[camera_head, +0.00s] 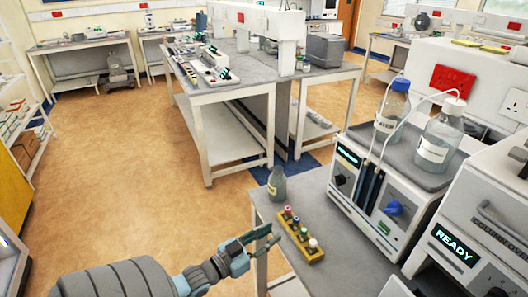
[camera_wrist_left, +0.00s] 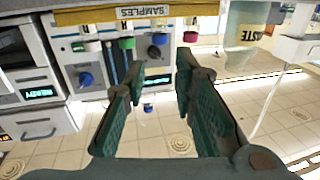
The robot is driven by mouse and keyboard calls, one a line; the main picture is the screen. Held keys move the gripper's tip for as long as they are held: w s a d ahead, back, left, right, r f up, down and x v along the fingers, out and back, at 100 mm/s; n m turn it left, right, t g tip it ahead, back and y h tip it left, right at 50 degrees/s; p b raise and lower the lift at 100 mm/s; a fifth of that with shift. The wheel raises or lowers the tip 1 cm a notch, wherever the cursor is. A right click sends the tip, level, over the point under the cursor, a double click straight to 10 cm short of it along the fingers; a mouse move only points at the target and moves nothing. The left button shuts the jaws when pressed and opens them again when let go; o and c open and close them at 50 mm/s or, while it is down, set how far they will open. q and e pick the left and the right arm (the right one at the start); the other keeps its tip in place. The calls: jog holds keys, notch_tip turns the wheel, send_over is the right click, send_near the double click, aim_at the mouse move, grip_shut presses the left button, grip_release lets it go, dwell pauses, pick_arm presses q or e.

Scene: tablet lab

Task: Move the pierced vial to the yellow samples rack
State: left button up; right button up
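The yellow samples rack (camera_head: 312,257) stands on the bench near the front edge. It holds several small vials with coloured caps; a red-capped one (camera_head: 287,211) is at its far end and a white-capped one (camera_head: 313,243) at its near end. I cannot tell which vial is pierced. My left gripper (camera_head: 268,238) is open and empty, just left of the rack. In the left wrist view, which is upside down, the rack (camera_wrist_left: 90,16) is at the top with its SAMPLES label, beyond the open fingers (camera_wrist_left: 160,66). My right gripper is not in view.
A grey waste bottle (camera_head: 277,187) stands behind the rack. A pump unit (camera_head: 375,190) carrying two bottles with tubes is to the right, beside a column oven (camera_head: 480,215) whose display reads READY. Open floor lies to the left.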

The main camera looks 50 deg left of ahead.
pick_arm(q)
jog(key=s+a+f+n+g+y, duration=0.15)
jog(key=s+f+g, duration=0.3)
jog(key=f, duration=0.65)
jog(key=s+f+g+y, duration=0.25)
jog(key=s+f, duration=0.25)
jog(key=f, duration=0.6)
jog(key=s+d+f+g, duration=0.5)
jog(key=s+f, duration=0.3)
jog(key=s, duration=0.3)
jog(key=s+d+f+g+h, duration=0.1)
jog(key=s+d+f+g, duration=0.3)
jog(key=s+d+f, duration=0.3)
jog(key=s+f, duration=0.1)
jog(key=s, duration=0.4)
jog(key=shift+s+d+f+m+g+h, duration=0.25)
jog(key=shift+f+m+g+h, duration=0.05)
jog(key=shift+m+g, duration=0.1)
